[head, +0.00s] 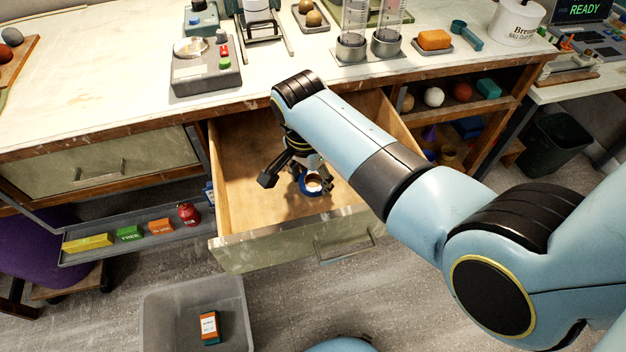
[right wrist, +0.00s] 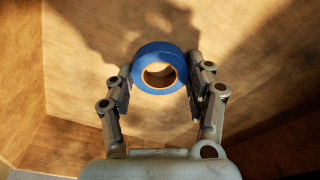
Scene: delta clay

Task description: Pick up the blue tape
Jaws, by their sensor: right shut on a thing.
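The blue tape (right wrist: 160,52) is a blue roll with a tan core. In the right wrist view it sits between the two fingers of my right gripper (right wrist: 160,83), which are shut on its sides. In the head view the tape (head: 312,190) is inside the open wooden drawer (head: 236,150), partly covered by my right gripper (head: 296,182). I cannot tell whether the tape touches the drawer floor. My left gripper is not in view.
The drawer walls surround the right gripper. The worktop (head: 130,85) above holds a control box (head: 206,72) and an orange sponge (head: 434,40). A grey bin (head: 180,310) stands on the floor below. A narrow tray (head: 150,232) lies left of the drawer.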

